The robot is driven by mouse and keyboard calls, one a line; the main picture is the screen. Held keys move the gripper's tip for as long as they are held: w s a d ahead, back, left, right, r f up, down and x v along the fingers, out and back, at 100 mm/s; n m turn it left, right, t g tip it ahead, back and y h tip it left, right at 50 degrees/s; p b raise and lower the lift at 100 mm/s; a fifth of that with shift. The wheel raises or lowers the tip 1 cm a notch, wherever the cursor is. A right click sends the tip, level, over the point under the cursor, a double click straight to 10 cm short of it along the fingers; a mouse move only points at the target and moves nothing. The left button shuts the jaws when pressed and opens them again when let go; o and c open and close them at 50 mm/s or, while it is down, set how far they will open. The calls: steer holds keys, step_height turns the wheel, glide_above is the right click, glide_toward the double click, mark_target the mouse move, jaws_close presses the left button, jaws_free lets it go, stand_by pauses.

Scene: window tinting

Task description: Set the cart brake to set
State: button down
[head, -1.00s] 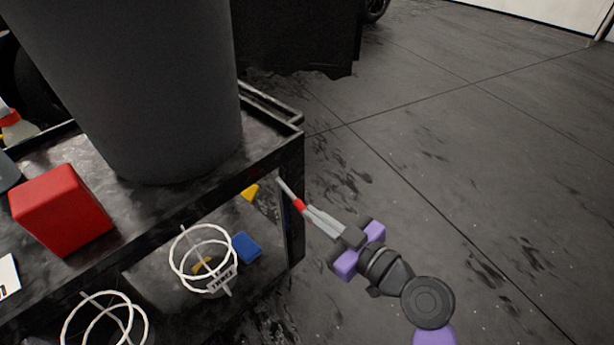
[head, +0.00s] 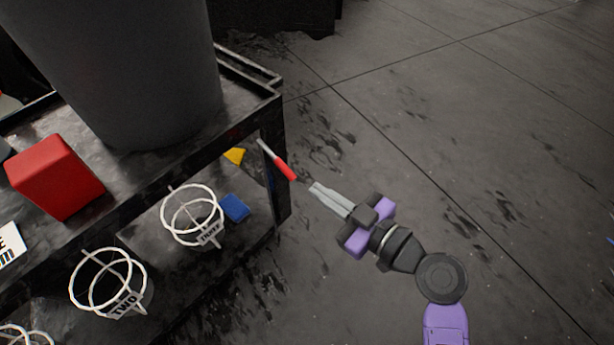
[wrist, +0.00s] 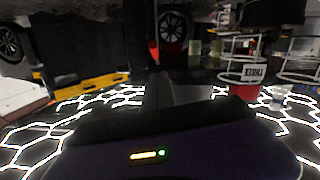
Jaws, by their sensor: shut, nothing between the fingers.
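The cart brake lever (head: 277,160), a thin grey rod with a red grip, sticks out at the cart's right end, below the top shelf corner. It slants down to the right in the head view. My gripper (head: 317,189) is shut and empty, just beyond the lower end of the red grip, with a small gap between them. In the wrist view the red grip (wrist: 154,50) shows ahead of my fingers (wrist: 172,90). I cannot read any brake marking.
The black cart (head: 262,108) fills the left side, carrying a large dark bin (head: 120,65) and a red block (head: 55,175). White ring holders (head: 192,215), a blue block (head: 235,207) and a yellow piece (head: 235,155) show lower down. The floor to the right is clear.

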steer(key=shift+s+d+f, duration=0.15)
steer(key=shift+s+d, duration=0.35)
steer(key=shift+d, duration=0.1)
steer(key=shift+s+d+f, duration=0.15)
steer(key=shift+s+d, duration=0.35)
steer(key=shift+d, duration=0.1)
steer(key=w+d+m+t+h, duration=0.3)
steer(key=d+m+t+h, duration=0.1)
steer(key=d+m, duration=0.25)
steer(key=s+d+f+m+t+h, duration=0.1)
steer(key=s+d+m+t+h, duration=0.1)
steer(key=s+d+m+h, duration=0.45)
steer(key=s+d+r+g+h, duration=0.1)
steer(key=s+d, duration=0.1)
steer(key=s, duration=1.2)
steer(key=s+d+r+g+h, duration=0.1)
steer(key=s+d, duration=0.1)
steer(key=s, duration=1.2)
step_height(320, 180, up, 33)
steer(key=p, duration=3.3)
steer(key=shift+w+a+n, duration=0.15)
steer(key=shift+w+n, duration=0.15)
steer(key=shift+n, duration=0.1)
